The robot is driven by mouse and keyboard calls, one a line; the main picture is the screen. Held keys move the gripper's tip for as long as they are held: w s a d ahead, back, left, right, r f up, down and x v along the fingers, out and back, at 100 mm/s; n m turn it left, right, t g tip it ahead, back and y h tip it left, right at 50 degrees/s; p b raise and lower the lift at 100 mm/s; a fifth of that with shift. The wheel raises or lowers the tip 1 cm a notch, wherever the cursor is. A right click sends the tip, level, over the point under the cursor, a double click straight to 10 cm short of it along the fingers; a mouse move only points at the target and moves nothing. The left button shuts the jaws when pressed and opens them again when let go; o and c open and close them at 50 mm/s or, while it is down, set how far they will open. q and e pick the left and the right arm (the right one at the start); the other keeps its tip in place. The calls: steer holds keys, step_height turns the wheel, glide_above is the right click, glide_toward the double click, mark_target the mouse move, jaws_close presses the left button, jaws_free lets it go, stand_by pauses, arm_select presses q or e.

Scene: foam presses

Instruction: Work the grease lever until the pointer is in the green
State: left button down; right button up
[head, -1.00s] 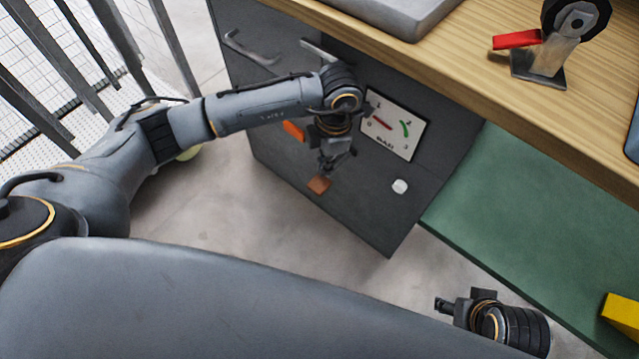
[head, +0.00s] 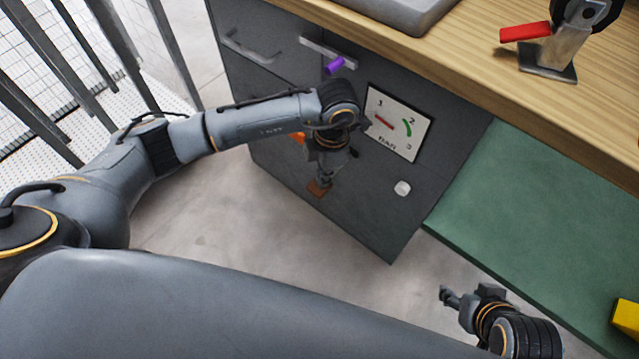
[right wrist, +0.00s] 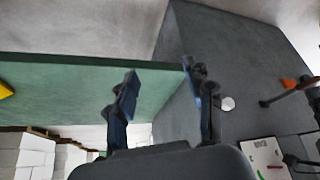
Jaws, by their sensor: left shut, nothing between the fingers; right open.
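A white gauge (head: 412,138) marked BAR is on the front of the dark cabinet. Its red pointer (head: 383,121) lies on the left, apart from the green arc (head: 407,127) near the 2. My left gripper (head: 319,183) is shut and empty in front of the cabinet, left of and below the gauge.
A purple knob (head: 334,65) and a white button (head: 402,188) are on the cabinet front (head: 365,215). A green surface (head: 530,205) lies to the right. A wooden worktop (head: 470,60) with a red-handled device (head: 548,50) is above. Grey posts stand at left.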

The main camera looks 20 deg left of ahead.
arm_select(q)
step_height(320, 180, down, 2)
steer(key=shift+f+b, duration=0.15)
steer(key=shift+b, duration=0.65)
steer(key=shift+f+b, duration=0.7)
steer(key=shift+f, duration=0.2)
arm_select(e)
steer(key=w+a+r+t+y, duration=0.2)
steer(key=w+a+r+t, duration=0.2)
steer(key=w+r+t, duration=0.4)
steer(key=w, duration=0.3)
steer(key=shift+w+a+r+n, duration=0.15)
steer(key=shift+w+r+n, duration=0.05)
steer(key=shift+r+n, duration=0.15)
